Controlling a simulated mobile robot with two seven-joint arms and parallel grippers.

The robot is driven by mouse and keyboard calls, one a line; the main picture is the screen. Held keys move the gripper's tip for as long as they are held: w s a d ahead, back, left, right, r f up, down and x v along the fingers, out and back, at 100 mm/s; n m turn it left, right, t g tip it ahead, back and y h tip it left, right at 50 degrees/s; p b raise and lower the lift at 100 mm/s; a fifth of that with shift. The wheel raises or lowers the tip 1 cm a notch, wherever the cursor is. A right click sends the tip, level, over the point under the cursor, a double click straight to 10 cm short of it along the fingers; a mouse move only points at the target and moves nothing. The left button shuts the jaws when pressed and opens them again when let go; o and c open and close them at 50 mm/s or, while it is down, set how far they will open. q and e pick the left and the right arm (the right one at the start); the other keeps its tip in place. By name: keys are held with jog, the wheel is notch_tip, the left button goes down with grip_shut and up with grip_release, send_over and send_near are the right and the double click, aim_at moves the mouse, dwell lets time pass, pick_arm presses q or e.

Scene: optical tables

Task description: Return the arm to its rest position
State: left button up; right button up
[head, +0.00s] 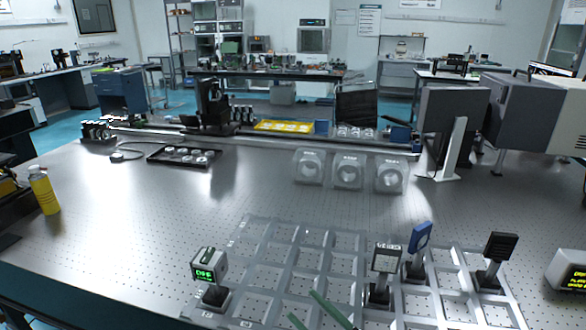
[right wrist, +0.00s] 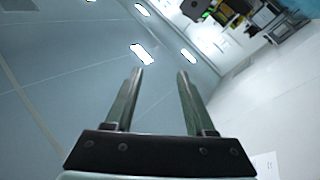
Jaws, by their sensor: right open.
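My right gripper (head: 304,306) shows at the bottom edge of the head view, only its two greenish fingers in sight, over the near part of the clear grid tray (head: 262,224). In the right wrist view its two fingers (right wrist: 160,72) stand apart with nothing between them. Behind them are a smooth pale surface and bright light patches, so the gripper touches nothing that I can see. My left gripper is in neither view. The rest of my right arm is hidden below the head view's edge.
On the tray stand a device with a green display (head: 208,266), a white-framed mount (head: 386,258), a blue mount (head: 419,238) and a black mount (head: 499,246). A yellow bottle (head: 44,190) stands at left. A monitor (head: 452,115) stands at right. The table's middle left is clear.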

jog(key=s+d+f+m+h+p, duration=0.1)
jog(key=s+d+f+m+h, duration=0.1)
jog(key=d+f+m+h, duration=0.4)
jog(key=s+d+f+m+h+p, duration=0.1)
jog(key=s+d+f+m+h, duration=0.25)
jog(key=f, duration=0.45)
jog(key=s+d+f+m+g+h, duration=0.3)
jog(key=s+d+f+g, duration=0.1)
jog(key=s+f, duration=0.6)
jog(key=shift+s+f+g, duration=0.15)
jog(key=shift+s+g, duration=0.65)
